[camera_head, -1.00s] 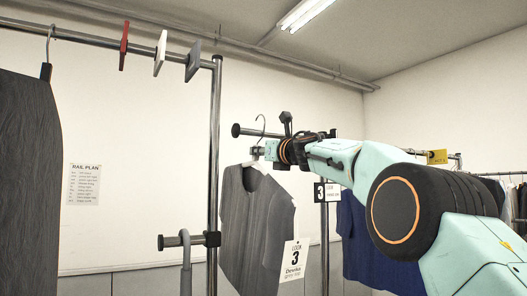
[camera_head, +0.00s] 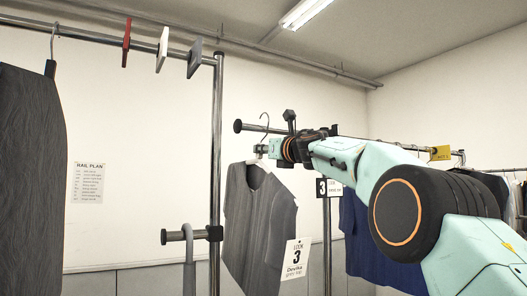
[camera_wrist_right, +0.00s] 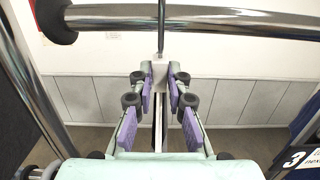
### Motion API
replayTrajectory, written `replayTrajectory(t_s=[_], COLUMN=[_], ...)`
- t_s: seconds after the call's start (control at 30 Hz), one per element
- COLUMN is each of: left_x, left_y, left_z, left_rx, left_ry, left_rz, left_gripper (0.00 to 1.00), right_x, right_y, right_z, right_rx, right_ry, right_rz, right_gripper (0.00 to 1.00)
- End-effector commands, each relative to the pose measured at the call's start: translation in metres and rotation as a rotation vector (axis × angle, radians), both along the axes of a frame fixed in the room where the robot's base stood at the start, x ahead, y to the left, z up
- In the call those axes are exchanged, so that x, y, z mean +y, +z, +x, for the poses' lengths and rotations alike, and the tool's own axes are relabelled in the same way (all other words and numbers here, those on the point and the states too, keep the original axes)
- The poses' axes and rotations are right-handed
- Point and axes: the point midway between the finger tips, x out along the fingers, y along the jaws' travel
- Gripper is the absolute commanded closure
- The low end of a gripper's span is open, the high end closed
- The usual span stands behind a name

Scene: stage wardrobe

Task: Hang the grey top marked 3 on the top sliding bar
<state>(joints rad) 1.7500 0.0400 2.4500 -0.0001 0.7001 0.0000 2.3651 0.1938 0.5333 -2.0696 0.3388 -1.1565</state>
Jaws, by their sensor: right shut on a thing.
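The grey top (camera_head: 258,215) hangs from a hanger (camera_head: 264,122) and bears a white tag (camera_head: 295,259) with a large 3. My right gripper (camera_head: 262,148) is shut on the hanger just below its hook; in the right wrist view the jaws (camera_wrist_right: 160,75) clasp its pale neck (camera_wrist_right: 160,72). The hook rises beside a metal bar with a dark end knob (camera_head: 238,126), which also shows in the right wrist view (camera_wrist_right: 200,17). I cannot tell whether the hook is over that bar. My left gripper is out of view.
A high rail (camera_head: 100,40) at left carries red, white and grey dividers and a dark garment (camera_head: 30,170). A lower short bar (camera_head: 175,236) on the upright post (camera_head: 216,150) holds a grey hooked thing. Blue clothing (camera_head: 362,240) hangs behind my right arm.

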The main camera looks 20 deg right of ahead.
Motion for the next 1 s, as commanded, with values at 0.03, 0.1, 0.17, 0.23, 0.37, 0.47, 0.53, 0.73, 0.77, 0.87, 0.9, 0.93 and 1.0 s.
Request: replayTrajectory(t_s=[0.03,0.1,0.17,0.23,0.37,0.47,0.53,0.73,0.77,0.87,0.9,0.93,1.0], left_x=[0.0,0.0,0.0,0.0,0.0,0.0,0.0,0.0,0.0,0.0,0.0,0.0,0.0], left_y=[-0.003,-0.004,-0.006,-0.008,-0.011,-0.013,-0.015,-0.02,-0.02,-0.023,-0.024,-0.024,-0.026], left_z=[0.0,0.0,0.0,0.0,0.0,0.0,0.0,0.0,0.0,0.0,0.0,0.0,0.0], left_rx=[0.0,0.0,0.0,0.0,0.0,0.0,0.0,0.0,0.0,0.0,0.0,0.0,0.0], left_ry=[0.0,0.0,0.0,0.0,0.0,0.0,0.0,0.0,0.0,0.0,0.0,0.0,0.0], left_rz=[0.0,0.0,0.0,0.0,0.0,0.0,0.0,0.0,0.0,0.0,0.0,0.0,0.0], left_gripper=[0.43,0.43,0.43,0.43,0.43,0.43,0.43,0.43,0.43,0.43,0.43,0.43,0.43], right_x=[0.0,0.0,0.0,0.0,0.0,0.0,0.0,0.0,0.0,0.0,0.0,0.0,0.0], right_y=[-0.001,-0.003,-0.005,-0.007,-0.01,-0.013,-0.014,-0.019,-0.02,-0.023,-0.024,-0.025,-0.026], right_z=[-0.001,0.0,-0.001,0.0,0.0,0.0,0.0,0.0,0.0,0.0,0.0,0.0,0.0], right_rx=[-0.002,-0.002,-0.002,-0.002,-0.002,-0.002,-0.002,-0.002,-0.002,-0.002,-0.002,-0.002,-0.002], right_ry=[-0.001,-0.001,-0.001,-0.001,-0.001,-0.001,-0.001,-0.001,-0.001,-0.001,-0.001,-0.001,-0.001], right_rz=[0.0,0.0,0.0,0.0,0.0,0.0,0.0,0.0,0.0,0.0,0.0,0.0,0.0], right_gripper=[1.0,1.0,1.0,1.0,1.0,1.0,1.0,1.0,1.0,1.0,1.0,1.0,1.0])
